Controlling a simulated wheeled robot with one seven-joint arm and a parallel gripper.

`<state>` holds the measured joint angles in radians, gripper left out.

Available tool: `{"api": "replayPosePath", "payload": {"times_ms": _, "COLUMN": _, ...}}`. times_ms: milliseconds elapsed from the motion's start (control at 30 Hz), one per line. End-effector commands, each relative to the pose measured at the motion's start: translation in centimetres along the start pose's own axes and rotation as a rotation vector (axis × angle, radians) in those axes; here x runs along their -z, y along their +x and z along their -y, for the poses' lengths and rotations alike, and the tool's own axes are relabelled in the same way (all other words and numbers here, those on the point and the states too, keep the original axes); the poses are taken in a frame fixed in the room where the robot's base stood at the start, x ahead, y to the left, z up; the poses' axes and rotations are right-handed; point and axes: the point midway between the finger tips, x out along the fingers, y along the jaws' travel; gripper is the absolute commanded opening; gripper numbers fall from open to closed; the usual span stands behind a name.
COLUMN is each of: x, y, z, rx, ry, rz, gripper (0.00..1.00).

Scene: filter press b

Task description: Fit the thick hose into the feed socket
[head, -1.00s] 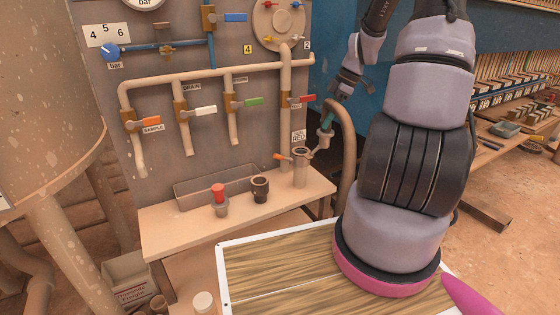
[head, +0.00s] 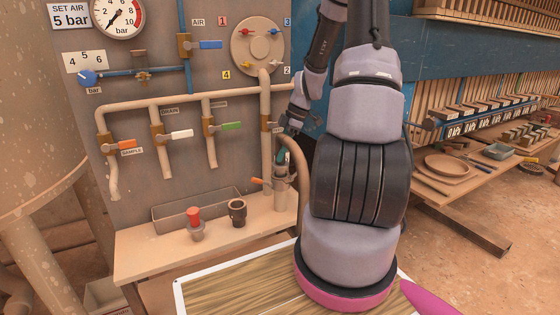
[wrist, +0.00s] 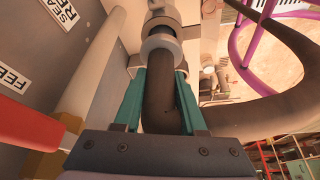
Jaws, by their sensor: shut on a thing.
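The thick hose (wrist: 160,105) is dark brown and shows in the wrist view between the two teal fingers of my gripper (wrist: 158,90), which is shut on it. A grey collar (wrist: 160,42) is at its front end. In the head view my gripper (head: 282,157) is at the right edge of the panel, directly above the feed socket (head: 281,196), a tan upright cylinder on the shelf with an orange lever. The hose (head: 300,158) curves down to the right. The hose end meets or nearly meets the socket top; I cannot tell whether it is inside.
The shelf (head: 140,250) also holds a red-topped fitting (head: 194,222), a dark cup-like fitting (head: 237,212) and a grey trough (head: 180,214). A vertical pipe (head: 266,130) and a red lever (wrist: 30,132) are close left of my gripper. A workbench (head: 480,185) stands at the right.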

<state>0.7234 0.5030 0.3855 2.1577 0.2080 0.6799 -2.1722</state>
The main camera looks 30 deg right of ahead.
Motion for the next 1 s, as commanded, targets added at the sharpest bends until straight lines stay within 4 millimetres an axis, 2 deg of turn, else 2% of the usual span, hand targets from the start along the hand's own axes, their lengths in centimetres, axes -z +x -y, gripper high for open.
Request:
{"api": "replayPosePath", "payload": {"times_ms": 100, "x": -0.6, "y": 1.8, "z": 0.1, "rx": 0.005, "ry": 0.000, "rz": -0.002, "gripper": 0.00}}
{"api": "replayPosePath", "payload": {"times_ms": 200, "x": -1.0, "y": 2.6, "z": 0.1, "rx": 0.003, "ry": 0.000, "rz": -0.001, "gripper": 0.00}}
{"api": "replayPosePath", "payload": {"times_ms": 533, "x": -1.2, "y": 2.9, "z": 0.0, "rx": 0.001, "ry": 0.000, "rz": -0.001, "gripper": 0.00}}
{"api": "replayPosePath", "payload": {"times_ms": 567, "x": -1.2, "y": 2.9, "z": 0.0, "rx": 0.001, "ry": 0.000, "rz": 0.000, "gripper": 0.44}}
{"api": "replayPosePath", "payload": {"times_ms": 600, "x": -1.2, "y": 2.9, "z": 0.0, "rx": 0.001, "ry": 0.000, "rz": 0.000, "gripper": 0.59}}
{"api": "replayPosePath", "payload": {"times_ms": 633, "x": -1.2, "y": 2.9, "z": 0.0, "rx": 0.001, "ry": 0.000, "rz": 0.000, "gripper": 0.70}}
{"api": "replayPosePath", "payload": {"times_ms": 1000, "x": -1.0, "y": 2.6, "z": 0.0, "rx": 0.000, "ry": 0.000, "rz": 0.000, "gripper": 0.70}}
